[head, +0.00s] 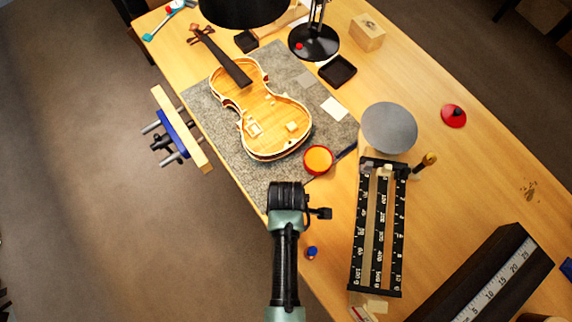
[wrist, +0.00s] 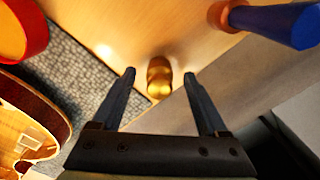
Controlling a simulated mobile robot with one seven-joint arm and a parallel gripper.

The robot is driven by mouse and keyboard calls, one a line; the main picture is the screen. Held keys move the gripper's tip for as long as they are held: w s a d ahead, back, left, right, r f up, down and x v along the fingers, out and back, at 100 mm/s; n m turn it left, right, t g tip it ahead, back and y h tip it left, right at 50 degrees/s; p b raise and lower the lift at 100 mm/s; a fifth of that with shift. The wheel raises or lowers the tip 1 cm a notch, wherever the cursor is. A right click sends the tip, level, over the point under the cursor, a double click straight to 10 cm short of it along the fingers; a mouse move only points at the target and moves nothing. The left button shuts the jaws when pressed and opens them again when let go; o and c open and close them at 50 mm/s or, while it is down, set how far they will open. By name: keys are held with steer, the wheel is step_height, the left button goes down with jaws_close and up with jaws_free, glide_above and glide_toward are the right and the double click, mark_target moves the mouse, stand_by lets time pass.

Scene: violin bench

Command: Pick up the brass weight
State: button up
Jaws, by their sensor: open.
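The brass weight (wrist: 159,84) is a small gold knobbed piece standing on the wooden bench close to its front edge, in the wrist view. My gripper (wrist: 160,74) is open, with one dark finger on each side of the weight and a gap on both sides. The fingers hold nothing; how high they are above the bench is hard to tell. In the head view my wrist (head: 287,197) is over the bench's front edge, and the fingers and weight are hidden beneath it.
A red-rimmed tin (head: 318,160) and a violin body (head: 272,120) on a grey mat (head: 232,150) lie beyond my wrist. A black-scaled balance (head: 378,230) stands to the right. A blue-handled tool (wrist: 280,22) lies near the weight. Floor is left of the bench.

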jaws_close()
steer(key=shift+r, duration=0.1)
stand_by(0.4)
